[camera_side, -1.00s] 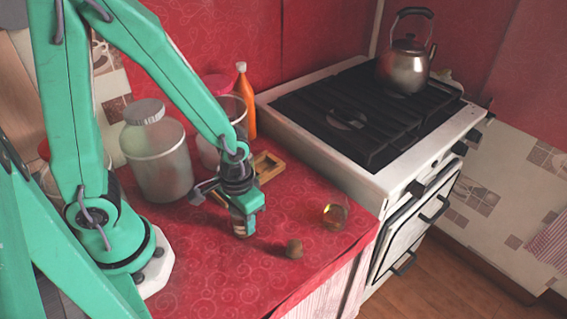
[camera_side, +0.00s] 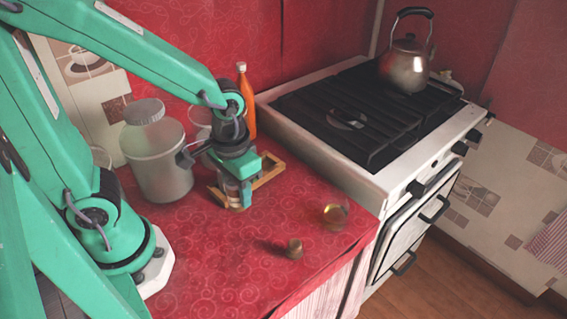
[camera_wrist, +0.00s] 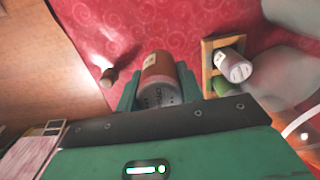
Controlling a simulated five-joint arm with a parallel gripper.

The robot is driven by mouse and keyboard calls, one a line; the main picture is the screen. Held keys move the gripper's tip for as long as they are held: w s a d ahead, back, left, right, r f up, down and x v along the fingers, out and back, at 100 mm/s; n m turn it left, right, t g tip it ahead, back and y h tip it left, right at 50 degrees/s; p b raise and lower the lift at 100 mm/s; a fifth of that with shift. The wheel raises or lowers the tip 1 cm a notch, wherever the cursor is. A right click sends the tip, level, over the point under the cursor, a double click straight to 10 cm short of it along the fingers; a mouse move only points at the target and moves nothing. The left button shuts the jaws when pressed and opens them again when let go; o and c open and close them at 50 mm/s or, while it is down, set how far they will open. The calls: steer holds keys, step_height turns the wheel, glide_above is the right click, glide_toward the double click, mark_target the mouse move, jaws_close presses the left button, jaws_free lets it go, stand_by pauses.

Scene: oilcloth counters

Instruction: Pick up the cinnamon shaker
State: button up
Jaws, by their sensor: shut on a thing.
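My gripper (camera_side: 239,196) is shut on a brown shaker (camera_wrist: 160,76), which stands between its two fingers in the wrist view. Lettering shows on the shaker's greyish cap, too blurred to read in full. In the side view the fingers hide most of the shaker, and my gripper is at the near edge of a small wooden tray (camera_side: 270,177). The tray also shows in the wrist view (camera_wrist: 207,50), to the right of the held shaker. It holds a shaker with a pale cap (camera_wrist: 235,68) and a green one (camera_wrist: 220,86).
A lidded jar (camera_side: 160,160) and an orange bottle (camera_side: 246,100) stand behind. A brown cork-like piece (camera_side: 294,248) and a glassy ball (camera_side: 335,215) lie near the front edge. The stove (camera_side: 350,120) with a kettle (camera_side: 405,67) borders the right.

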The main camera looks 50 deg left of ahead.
steer(key=shift+r, duration=0.2)
steer(key=shift+w, duration=0.1)
stand_by(0.4)
